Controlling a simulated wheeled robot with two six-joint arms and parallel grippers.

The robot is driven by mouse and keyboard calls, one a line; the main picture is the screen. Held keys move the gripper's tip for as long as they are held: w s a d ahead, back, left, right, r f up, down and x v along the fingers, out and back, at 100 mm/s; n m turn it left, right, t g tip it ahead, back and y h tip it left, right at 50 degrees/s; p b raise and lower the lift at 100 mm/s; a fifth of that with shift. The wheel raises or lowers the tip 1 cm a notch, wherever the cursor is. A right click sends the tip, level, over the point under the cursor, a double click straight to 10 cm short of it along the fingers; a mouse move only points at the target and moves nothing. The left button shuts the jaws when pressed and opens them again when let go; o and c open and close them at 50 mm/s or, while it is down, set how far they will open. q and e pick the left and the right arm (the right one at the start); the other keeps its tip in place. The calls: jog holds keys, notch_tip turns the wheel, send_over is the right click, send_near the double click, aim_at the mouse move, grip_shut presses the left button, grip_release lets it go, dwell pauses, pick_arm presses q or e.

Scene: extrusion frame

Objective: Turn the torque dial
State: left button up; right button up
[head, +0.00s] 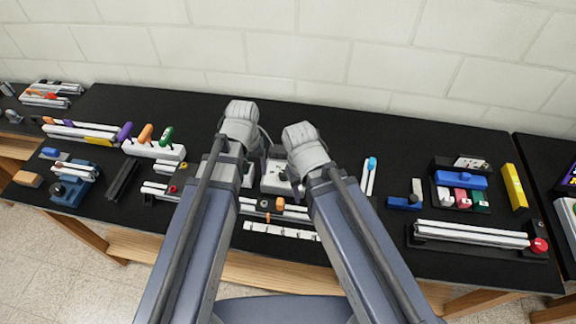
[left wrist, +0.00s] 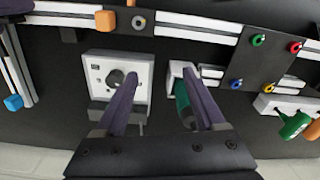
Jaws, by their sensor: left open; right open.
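The torque dial is a white square box with a round grey knob (left wrist: 116,79) in the left wrist view. Its white box (head: 275,182) shows between my two arms in the head view, partly covered. My left gripper (left wrist: 160,106) is open, with two purple fingers pointing down at the table. One finger overlaps the lower right edge of the dial box, and the other is beside a white block with a green part (left wrist: 184,95). Nothing is held between them. My right gripper (head: 297,188) is on the right of the dial box, mostly hidden by its own wrist; it is open.
Aluminium rails with coloured knobs (left wrist: 190,30) run beside the dial. A white hook strip (head: 280,231) lies near the table's front edge. Blue, red and green blocks stand at the right, with a yellow block (head: 514,187). A brick wall closes the back; black table space lies behind my grippers.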

pick_arm(q)
jog(key=n, duration=0.1)
send_over(284, 173)
jog(key=shift+r, duration=0.15)
notch_tip(284, 173, down, 8)
jog(key=b, duration=0.7)
jog(key=shift+b, duration=0.35)
pick_arm(e)
notch_tip(284, 173, down, 8)
jog(key=shift+r, duration=0.2)
pick_arm(q)
jog(key=shift+r, duration=0.1)
grip_shut()
